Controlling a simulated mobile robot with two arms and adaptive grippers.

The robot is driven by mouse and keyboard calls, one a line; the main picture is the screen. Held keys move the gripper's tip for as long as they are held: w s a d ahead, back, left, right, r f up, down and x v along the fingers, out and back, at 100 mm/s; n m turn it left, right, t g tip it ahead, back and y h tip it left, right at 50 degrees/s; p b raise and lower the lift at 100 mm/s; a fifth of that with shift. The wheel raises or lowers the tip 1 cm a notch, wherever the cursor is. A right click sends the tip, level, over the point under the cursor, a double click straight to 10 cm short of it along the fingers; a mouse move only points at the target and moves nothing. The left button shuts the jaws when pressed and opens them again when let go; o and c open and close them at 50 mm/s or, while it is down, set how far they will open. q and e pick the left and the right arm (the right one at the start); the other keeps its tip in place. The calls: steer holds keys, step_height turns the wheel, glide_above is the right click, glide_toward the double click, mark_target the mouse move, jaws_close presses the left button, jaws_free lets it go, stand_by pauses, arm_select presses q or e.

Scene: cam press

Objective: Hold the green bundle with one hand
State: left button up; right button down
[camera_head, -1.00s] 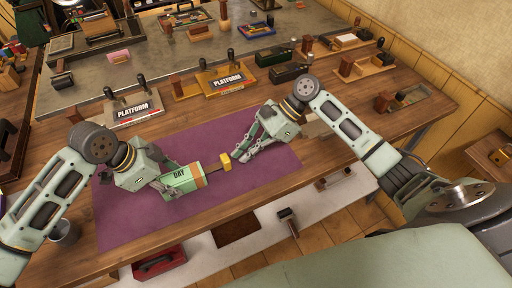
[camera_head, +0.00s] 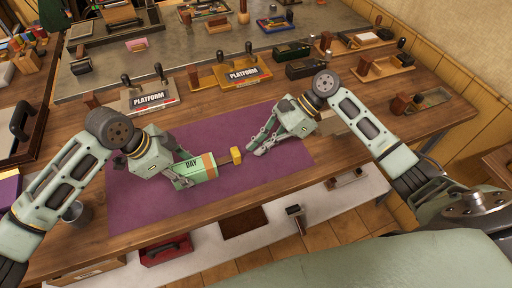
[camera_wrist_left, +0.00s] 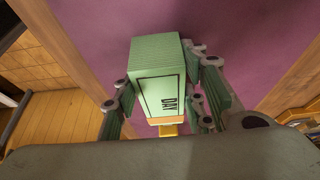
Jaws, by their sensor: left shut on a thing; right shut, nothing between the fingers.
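The green bundle (camera_head: 193,170) has an orange band and a label reading "DAY". It is over the purple mat (camera_head: 140,205) on the wooden table. My left gripper (camera_head: 183,168) is shut on the bundle. In the left wrist view the bundle (camera_wrist_left: 155,75) sits between the fingers of my left gripper (camera_wrist_left: 165,100).
Two platforms (camera_head: 152,98) (camera_head: 243,75) labelled "PLATFORM", with dark knobs, stand behind the mat. Wooden trays with stamps (camera_head: 385,68) line the back right. A metal cup (camera_head: 76,213) is at the left. A red box (camera_head: 166,248) is below the table's front edge. The mat's front is clear.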

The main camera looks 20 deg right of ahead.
steer(key=shift+d, duration=1.15)
steer(key=v, duration=1)
step_height(320, 180, up, 6)
steer(key=n+h, duration=0.6)
steer(key=n, duration=3)
glide_above(225, 159)
steer(key=d, duration=0.2)
steer(key=x, duration=0.6)
steer(key=w+x, duration=0.1)
steer(key=x, duration=0.3)
